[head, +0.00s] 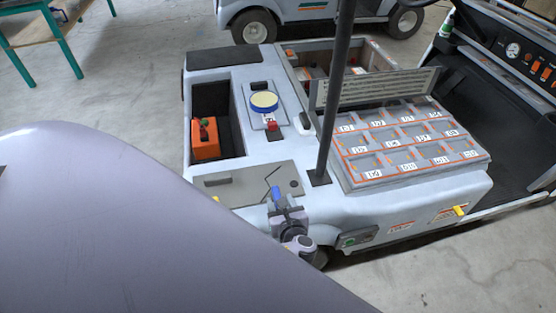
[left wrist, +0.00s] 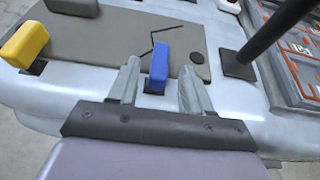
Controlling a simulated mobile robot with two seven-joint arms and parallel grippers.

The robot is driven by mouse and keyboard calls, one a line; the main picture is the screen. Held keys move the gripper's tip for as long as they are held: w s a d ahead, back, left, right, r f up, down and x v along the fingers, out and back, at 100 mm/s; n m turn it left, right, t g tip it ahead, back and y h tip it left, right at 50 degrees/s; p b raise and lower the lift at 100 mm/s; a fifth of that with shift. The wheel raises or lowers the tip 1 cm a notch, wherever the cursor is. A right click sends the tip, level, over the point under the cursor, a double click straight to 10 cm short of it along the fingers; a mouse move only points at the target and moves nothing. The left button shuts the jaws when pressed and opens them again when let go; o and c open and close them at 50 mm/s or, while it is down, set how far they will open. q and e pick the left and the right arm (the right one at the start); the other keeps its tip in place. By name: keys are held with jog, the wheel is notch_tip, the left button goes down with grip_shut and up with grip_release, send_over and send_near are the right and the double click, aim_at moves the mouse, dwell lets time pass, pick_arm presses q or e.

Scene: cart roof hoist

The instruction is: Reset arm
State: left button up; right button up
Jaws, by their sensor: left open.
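My left gripper (head: 284,209) is over the front edge of the pale cart (head: 230,171), beside a grey panel (head: 225,186). In the left wrist view, my left gripper (left wrist: 159,82) is open. A blue lever (left wrist: 158,62) stands between its two fingers, with a visible gap on each side in the picture. The blue lever (head: 276,193) also shows in the head view just above the gripper. A yellow lever (left wrist: 24,42) stands left of the fingers. My right gripper is in neither view.
A dark upright post (head: 334,110) rises right of the gripper, beside a tray of labelled compartments (head: 410,140). An orange box (head: 205,145) sits in a dark recess. A yellow-topped round part (head: 264,101) is on the deck. My arm covers the lower left.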

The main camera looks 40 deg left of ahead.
pick_arm(q)
jog(key=shift+v, duration=1.25)
jog(key=s+d+f+n+g+h, duration=0.1)
jog(key=s+d+f+n+h, duration=0.15)
jog(key=s+n+h, duration=0.2)
jog(key=s+d+f+n+g+h, duration=0.1)
jog(key=s+d+f+n+h, duration=0.15)
jog(key=s+n, duration=0.3)
jog(key=s+d+r+n+t+h, duration=0.1)
jog(key=s+r+n+t+h, duration=0.2)
jog(key=r+n, duration=0.6)
jog(key=s+n+h, duration=0.1)
jog(key=n+h, duration=0.1)
jog(key=n, duration=0.2)
jog(key=shift+d+t+h, duration=0.2)
jog(key=shift+t+h, duration=0.1)
